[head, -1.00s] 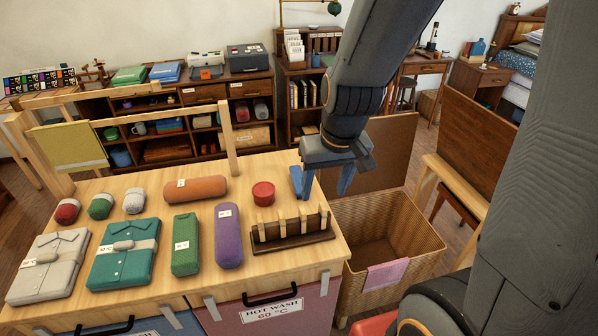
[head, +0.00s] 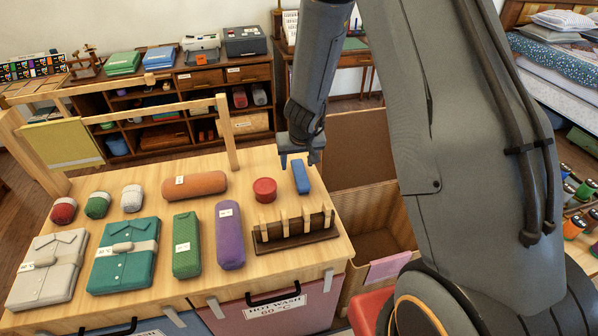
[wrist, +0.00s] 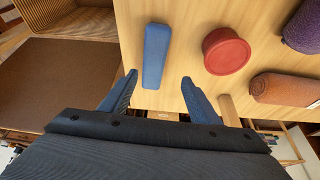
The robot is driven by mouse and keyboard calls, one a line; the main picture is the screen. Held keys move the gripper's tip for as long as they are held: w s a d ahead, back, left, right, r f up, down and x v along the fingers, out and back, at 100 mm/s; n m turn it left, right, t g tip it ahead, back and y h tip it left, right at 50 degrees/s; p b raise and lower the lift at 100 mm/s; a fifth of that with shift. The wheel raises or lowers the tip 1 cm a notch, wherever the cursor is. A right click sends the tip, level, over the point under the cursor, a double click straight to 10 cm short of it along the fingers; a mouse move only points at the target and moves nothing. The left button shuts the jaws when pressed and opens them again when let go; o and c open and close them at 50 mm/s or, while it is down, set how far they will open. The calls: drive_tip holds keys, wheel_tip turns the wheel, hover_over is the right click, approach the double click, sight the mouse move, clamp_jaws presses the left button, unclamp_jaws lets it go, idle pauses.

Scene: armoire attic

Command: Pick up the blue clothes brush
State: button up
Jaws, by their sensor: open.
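The blue clothes brush (head: 301,176) lies on the wooden table top near its right edge, just right of a red round tin (head: 265,190). In the wrist view the blue brush (wrist: 156,56) stands lengthwise, its near end just beyond the gap between my fingertips. My gripper (head: 300,158) is open and empty at the far side of the brush in the head view. In the wrist view its two blue fingers (wrist: 158,80) are spread, one on either side of the brush's line. The height of the fingers above the table is hard to tell.
A wooden peg rack (head: 293,231) stands in front of the brush. An orange roll (head: 194,186) and a purple roll (head: 229,235) lie to the left. A wicker hamper (head: 375,215) with a raised lid stands off the table's right edge.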

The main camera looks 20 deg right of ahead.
sight(300, 172)
drive_tip(key=shift+w+f, duration=0.15)
drive_tip(key=shift+f, duration=0.3)
drive_tip(key=shift+w+d+f+b, duration=0.3)
drive_tip(key=shift+d+f+b, duration=0.2)
drive_tip(key=shift+f+b, duration=0.4)
drive_tip(key=b+x, duration=0.1)
drive_tip(key=b, duration=0.1)
drive_tip(key=b+x, duration=0.1)
drive_tip(key=x, duration=0.1)
drive_tip(key=shift+s+d+f+b, duration=0.1)
drive_tip(key=shift+s+d+b, duration=0.15)
drive_tip(key=shift+b, duration=0.15)
drive_tip(key=shift+b+x, duration=0.6)
drive_tip(key=shift+x, duration=0.3)
drive_tip(key=c, duration=1.2)
